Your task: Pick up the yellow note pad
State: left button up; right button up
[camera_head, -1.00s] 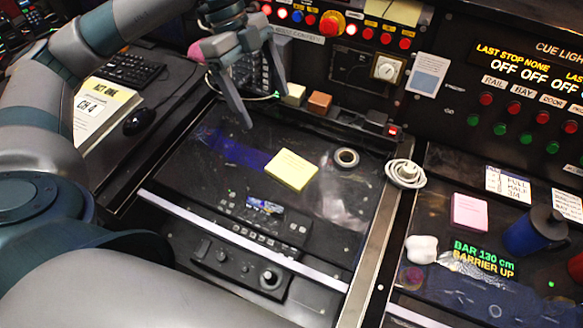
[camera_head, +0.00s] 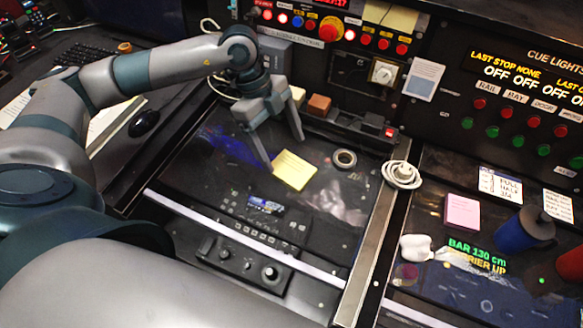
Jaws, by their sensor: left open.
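The yellow note pad (camera_head: 294,171) lies flat on the dark, glossy desk panel, left of the picture's middle. My left gripper (camera_head: 285,154) is open and empty above the panel, its two fingers spread and pointing down. One fingertip shows just left of the pad and the other above its far right side. The fingers appear apart from the pad, though the exact height is hard to tell. My right gripper is not in view.
A roll of black tape (camera_head: 344,159) lies right of the pad. A coiled white cable (camera_head: 401,174) sits on the metal divider. A pink note pad (camera_head: 462,212), a white lump (camera_head: 416,247) and a blue mug (camera_head: 521,231) stand at the right. Orange block (camera_head: 319,105) sits behind.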

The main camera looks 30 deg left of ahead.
aim_at(291, 168)
pick_arm(q)
jog(key=shift+s+d+f+p, duration=0.1)
jog(key=shift+d+f+p, duration=0.05)
jog(key=shift+f+p, duration=0.25)
jog(key=p+x, duration=0.1)
jog(key=x, duration=0.2)
jog(key=shift+p, duration=0.35)
jog(key=shift+d+f, duration=0.2)
jog(key=shift+f, duration=0.45)
jog(key=c, duration=1.2)
